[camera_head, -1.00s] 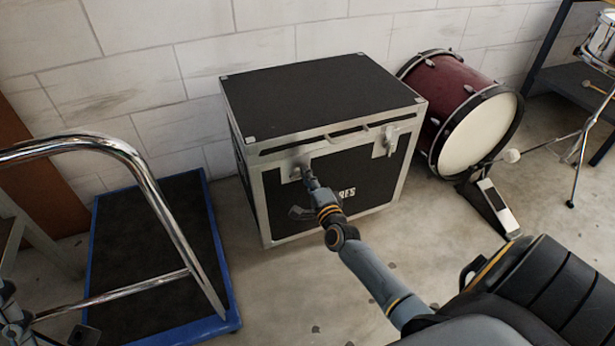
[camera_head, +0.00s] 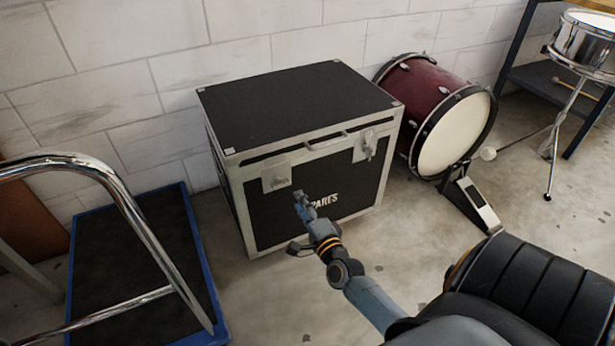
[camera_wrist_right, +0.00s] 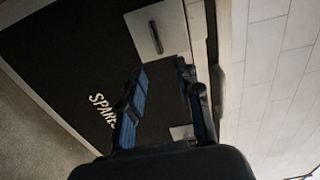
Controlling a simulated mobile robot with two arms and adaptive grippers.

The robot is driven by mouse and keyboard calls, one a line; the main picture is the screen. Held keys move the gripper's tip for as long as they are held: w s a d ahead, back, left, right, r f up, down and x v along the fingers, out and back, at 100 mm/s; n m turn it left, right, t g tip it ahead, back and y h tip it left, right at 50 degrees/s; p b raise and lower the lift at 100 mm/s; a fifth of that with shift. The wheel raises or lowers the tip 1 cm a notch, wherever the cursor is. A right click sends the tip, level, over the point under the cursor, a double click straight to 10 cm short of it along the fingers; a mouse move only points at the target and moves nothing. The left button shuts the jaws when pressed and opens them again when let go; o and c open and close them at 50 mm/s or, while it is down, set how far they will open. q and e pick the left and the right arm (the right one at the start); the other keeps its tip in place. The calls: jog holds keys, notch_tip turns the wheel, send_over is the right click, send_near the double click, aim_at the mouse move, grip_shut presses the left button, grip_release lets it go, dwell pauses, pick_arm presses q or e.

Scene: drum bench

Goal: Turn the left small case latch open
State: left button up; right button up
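The black case (camera_head: 300,95) with metal edges stands on the floor against the wall. Its left latch (camera_head: 276,177) is a pale plate at the upper left of the front. In the right wrist view this latch (camera_wrist_right: 152,32) shows a thin lever lying about parallel to the case's top edge. The right latch (camera_head: 368,147) has its lever upright. My right gripper (camera_head: 302,202) is open and empty, in front of the case, below and to the right of the left latch and apart from it. My left gripper is not in view.
A blue-edged cart (camera_head: 140,260) with a chrome handle (camera_head: 130,200) stands at the left. A red bass drum (camera_head: 425,100) with a pedal (camera_head: 474,203) stands right of the case. A snare drum (camera_head: 585,42) is at the upper right. Floor before the case is clear.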

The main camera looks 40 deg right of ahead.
jog(key=shift+v, duration=1.85)
